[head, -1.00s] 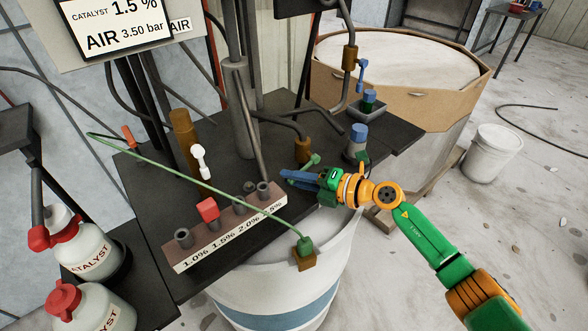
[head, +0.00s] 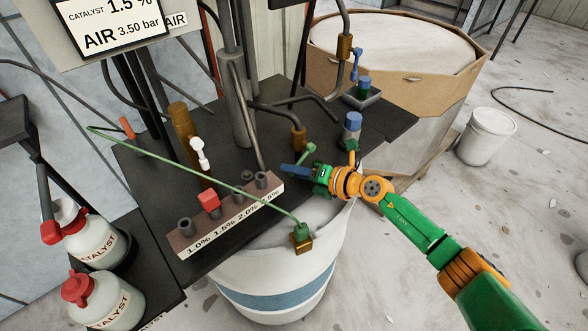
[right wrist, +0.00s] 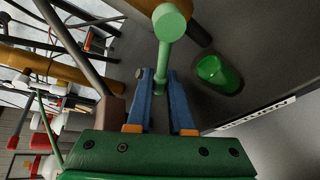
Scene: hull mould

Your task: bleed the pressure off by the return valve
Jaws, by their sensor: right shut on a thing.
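In the right wrist view the green knob and stem (right wrist: 170,24) rise between blue fingers. My right gripper (head: 288,171) is shut on the stem below the knob; it also shows in the right wrist view (right wrist: 161,85). The display panel (head: 108,28) reads CATALYST 1.5 % and AIR 3.50 bar. My left gripper is not in view.
A block marked with percentages (head: 225,214) carries a red cap (head: 208,198). A green hose (head: 195,165) crosses above it to a brass block (head: 301,240) on the white drum's rim (head: 335,240). A blue-topped cylinder (head: 352,122) stands right of the gripper.

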